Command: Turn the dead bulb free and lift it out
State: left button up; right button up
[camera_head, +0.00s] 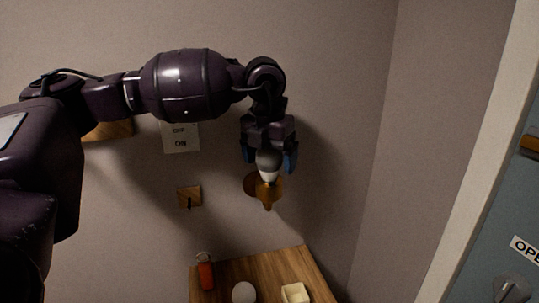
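A bulb (268,167), grey on top and white below, stands in the brass-coloured wall fitting (266,191) in the middle of the head view. My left gripper (269,158) reaches down over the bulb from above, one blue-tipped finger on each side of it. The fingers are spread about the bulb's width, but I cannot tell whether they touch it. The bulb's base is hard to make out at the fitting. My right gripper is not in view.
A wooden table (260,268) below holds a red item (205,275), a white round object (244,293) and a cream open box (295,293). A blue panel (490,245) stands at the right.

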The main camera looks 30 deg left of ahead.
pick_arm(q)
jog(key=c, duration=0.7)
jog(key=shift+c, duration=1.4)
jog(key=shift+n+b, duration=0.45)
jog(key=shift+n, duration=0.75)
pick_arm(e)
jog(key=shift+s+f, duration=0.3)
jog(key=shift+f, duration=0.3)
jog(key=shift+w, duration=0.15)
pick_arm(q)
jog(key=shift+n+y+b, duration=0.3)
jog(key=shift+n+b, duration=0.1)
jog(key=shift+n, duration=0.8)
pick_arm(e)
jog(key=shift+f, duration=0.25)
